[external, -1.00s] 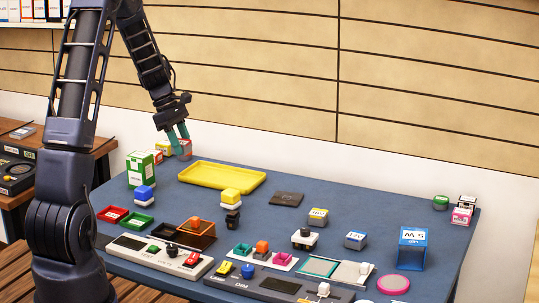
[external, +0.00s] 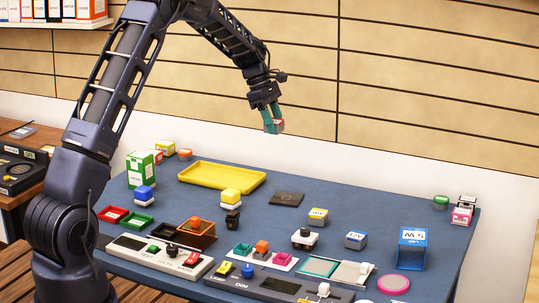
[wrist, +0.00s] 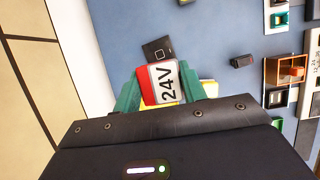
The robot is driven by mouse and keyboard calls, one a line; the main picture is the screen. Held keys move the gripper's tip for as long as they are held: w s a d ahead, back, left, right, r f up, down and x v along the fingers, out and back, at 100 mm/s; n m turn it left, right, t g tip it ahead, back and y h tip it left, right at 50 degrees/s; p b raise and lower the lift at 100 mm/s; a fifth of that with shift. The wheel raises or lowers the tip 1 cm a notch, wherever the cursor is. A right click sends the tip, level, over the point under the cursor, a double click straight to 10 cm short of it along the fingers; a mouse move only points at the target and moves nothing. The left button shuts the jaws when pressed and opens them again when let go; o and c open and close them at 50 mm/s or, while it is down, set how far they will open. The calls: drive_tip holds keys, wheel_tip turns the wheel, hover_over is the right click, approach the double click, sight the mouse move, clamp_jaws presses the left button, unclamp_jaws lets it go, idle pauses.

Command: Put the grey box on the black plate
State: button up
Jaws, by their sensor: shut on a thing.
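My gripper (external: 272,118) is shut on a small box (external: 276,127), held high above the table's far side. The box shows red and grey faces in the external view. In the wrist view the 24V box (wrist: 166,84) shows a red band and a pale label between the teal fingertips. The black plate (external: 287,198) lies flat on the table, right of the yellow tray; it also shows in the wrist view (wrist: 157,49), beyond the held box. Nothing is on the plate. A grey box with a pale top (external: 356,241) stands on the table, right of the plate.
A yellow tray (external: 205,186) lies left of the plate. A yellow-topped block (external: 231,197) and a yellow-labelled box (external: 318,216) stand nearby. A blue holder (external: 412,249) stands at the right. Panels and switches line the front. The table around the plate is mostly clear.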

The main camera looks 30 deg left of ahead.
drive_tip(key=w+d, duration=0.1)
drive_tip(key=d, duration=0.2)
approach(291, 199)
drive_tip(key=x, duration=0.6)
drive_tip(key=shift+w, duration=0.1)
drive_tip(key=o, duration=1)
drive_tip(key=shift+f, duration=0.1)
